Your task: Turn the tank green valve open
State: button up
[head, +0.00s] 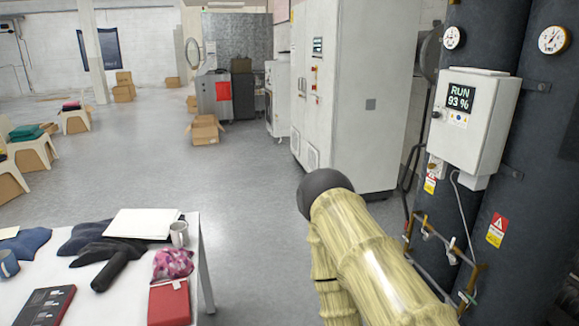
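Two tall dark tanks stand at the right; the nearer tank (512,265) and the farther tank (475,40) each carry a round gauge near the top. Brass-coloured pipework with small fittings (425,234) runs low along the tanks, and more brass pipe (470,290) shows below it. I cannot make out a green valve on them; the parts are small and partly behind my arm. My pale, ridged arm with a dark rounded joint rises from the bottom in front of the tanks' left side. My gripper is not in view.
A white control box (475,120) reading RUN 93 % is mounted between the tanks. A large white cabinet (360,90) stands left of them. A white table (120,300) with clothes, mugs and a red book is at bottom left. Open floor (240,190) lies between.

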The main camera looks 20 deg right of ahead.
aim_at(464, 291)
jog(key=z, duration=0.95)
jog(key=i, duration=0.9)
jog(key=z, duration=1.1)
jog(key=i, duration=0.25)
jog(key=u, duration=1.95)
jog(key=k, duration=0.7)
jog(key=z, duration=1.2)
jog(key=i, duration=0.5)
jog(key=z, duration=0.05)
